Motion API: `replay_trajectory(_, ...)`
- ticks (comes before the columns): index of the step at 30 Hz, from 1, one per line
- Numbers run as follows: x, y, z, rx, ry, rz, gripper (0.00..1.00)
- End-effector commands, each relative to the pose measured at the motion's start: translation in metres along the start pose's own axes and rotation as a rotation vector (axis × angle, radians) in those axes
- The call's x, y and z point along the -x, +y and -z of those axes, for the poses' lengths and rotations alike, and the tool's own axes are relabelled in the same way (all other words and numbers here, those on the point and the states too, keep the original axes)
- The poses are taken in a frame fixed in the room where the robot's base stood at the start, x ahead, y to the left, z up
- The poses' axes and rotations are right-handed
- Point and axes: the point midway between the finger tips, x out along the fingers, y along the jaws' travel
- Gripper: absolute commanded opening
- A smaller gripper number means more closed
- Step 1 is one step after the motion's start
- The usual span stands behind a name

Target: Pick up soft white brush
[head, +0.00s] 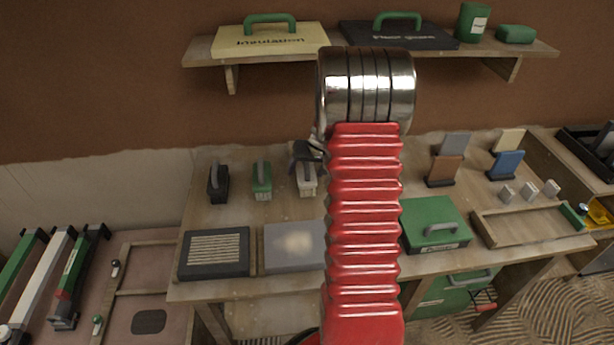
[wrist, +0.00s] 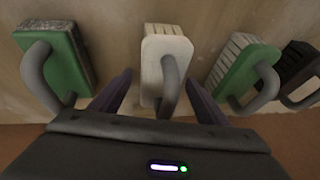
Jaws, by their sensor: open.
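The soft white brush (head: 307,181) stands on the workbench in the head view, partly covered by my gripper (head: 306,150). In the wrist view the white brush (wrist: 167,52), with its grey loop handle, is centred between the two dark fingers of my gripper (wrist: 160,84). The gripper is open, with one finger to each side of the handle and a gap on both sides. I cannot tell how far the fingers are above the brush.
A green brush (head: 262,180) and a black one (head: 218,184) stand left of the white brush. In the wrist view a green block with a grey pad (wrist: 62,62) is close on its other side.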

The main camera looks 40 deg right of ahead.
Motion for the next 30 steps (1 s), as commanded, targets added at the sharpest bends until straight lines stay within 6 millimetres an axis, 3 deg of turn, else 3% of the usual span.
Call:
replay_trajectory(9, 0.0002, -0.0003, -0.0002, 0.0, 0.0, 0.0, 0.68)
replay_trajectory(30, 0.0003, -0.0007, 0.0001, 0.001, 0.0, 0.0, 0.22)
